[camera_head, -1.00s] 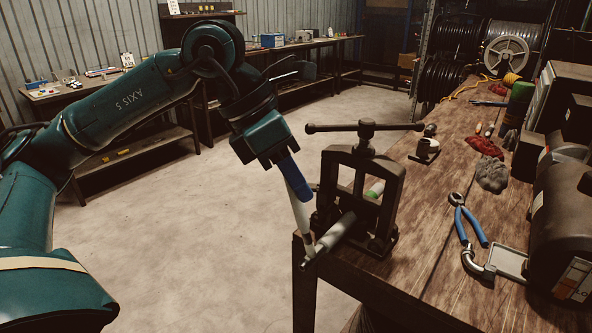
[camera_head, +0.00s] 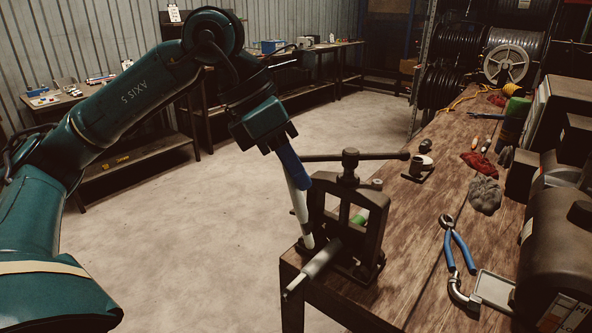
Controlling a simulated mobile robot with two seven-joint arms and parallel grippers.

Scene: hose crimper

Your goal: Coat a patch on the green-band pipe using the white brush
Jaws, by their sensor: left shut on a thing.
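My left gripper (camera_head: 280,143) is shut on the brush's blue handle (camera_head: 292,165). The brush's white shaft (camera_head: 298,205) points down, with its dark tip (camera_head: 308,243) at the pipe close to the frame; I cannot tell whether it touches. The grey pipe (camera_head: 320,262) runs through the dark clamp frame (camera_head: 374,228) at the table's corner. Its near end sticks out toward the lower left. A green band (camera_head: 360,217) shows on the pipe through and behind the frame. Part of the pipe is hidden by the frame. My right gripper is out of view.
The clamp's long handle bar (camera_head: 350,156) stands beside the brush. Blue-handled pliers (camera_head: 458,250), a metal elbow fitting (camera_head: 462,295), a grey rag (camera_head: 485,195) and a red cloth (camera_head: 478,163) lie on the wooden table. Open floor is left of the table.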

